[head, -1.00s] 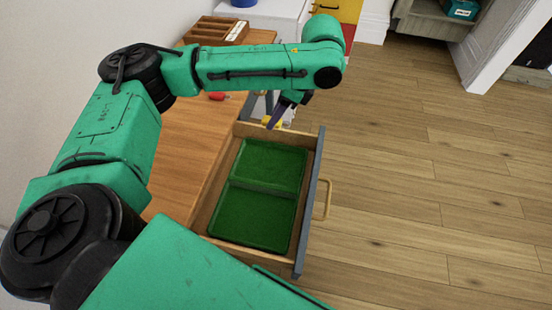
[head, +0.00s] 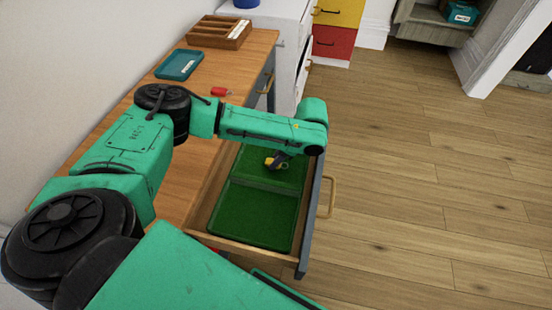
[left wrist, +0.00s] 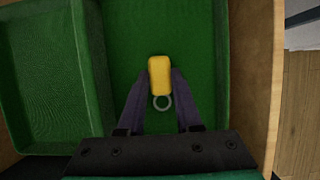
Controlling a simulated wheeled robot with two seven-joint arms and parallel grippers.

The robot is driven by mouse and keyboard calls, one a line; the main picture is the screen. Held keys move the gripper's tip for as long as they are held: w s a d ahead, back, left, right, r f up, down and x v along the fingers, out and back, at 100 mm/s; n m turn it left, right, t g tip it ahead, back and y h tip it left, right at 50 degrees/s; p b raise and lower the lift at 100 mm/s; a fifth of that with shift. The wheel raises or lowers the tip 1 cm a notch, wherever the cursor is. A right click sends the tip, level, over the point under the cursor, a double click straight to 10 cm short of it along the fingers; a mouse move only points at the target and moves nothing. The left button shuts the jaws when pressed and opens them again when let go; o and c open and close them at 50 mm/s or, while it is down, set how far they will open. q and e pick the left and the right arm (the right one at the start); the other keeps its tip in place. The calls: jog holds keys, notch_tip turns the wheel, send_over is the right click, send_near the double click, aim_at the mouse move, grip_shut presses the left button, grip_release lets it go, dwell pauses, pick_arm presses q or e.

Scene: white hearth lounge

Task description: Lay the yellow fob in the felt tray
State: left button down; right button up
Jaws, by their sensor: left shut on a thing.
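The yellow fob (left wrist: 159,76) with a metal ring is between the fingertips of my left gripper (left wrist: 158,88) in the left wrist view. My left gripper (head: 279,163) is shut on the fob, which also shows in the head view (head: 270,161). They are over the far compartment of the green felt tray (head: 258,217). The tray has two compartments and lies inside the open drawer (head: 318,205). I cannot tell whether the fob touches the tray's floor. My right gripper is not in view.
A wooden tabletop (head: 120,115) runs along the wall, with a red object (head: 220,91), a teal tray (head: 180,64) and a wooden box (head: 219,33) on it. The drawer's wooden walls stand around the felt tray. Open wooden floor (head: 430,180) lies to the right.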

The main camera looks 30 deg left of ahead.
pick_arm(q)
jog(key=shift+f, duration=0.15)
jog(key=c, duration=0.6)
grip_release()
jog(key=shift+f, duration=0.1)
jog(key=v, duration=1.2)
jog(key=shift+r+p, duration=0.3)
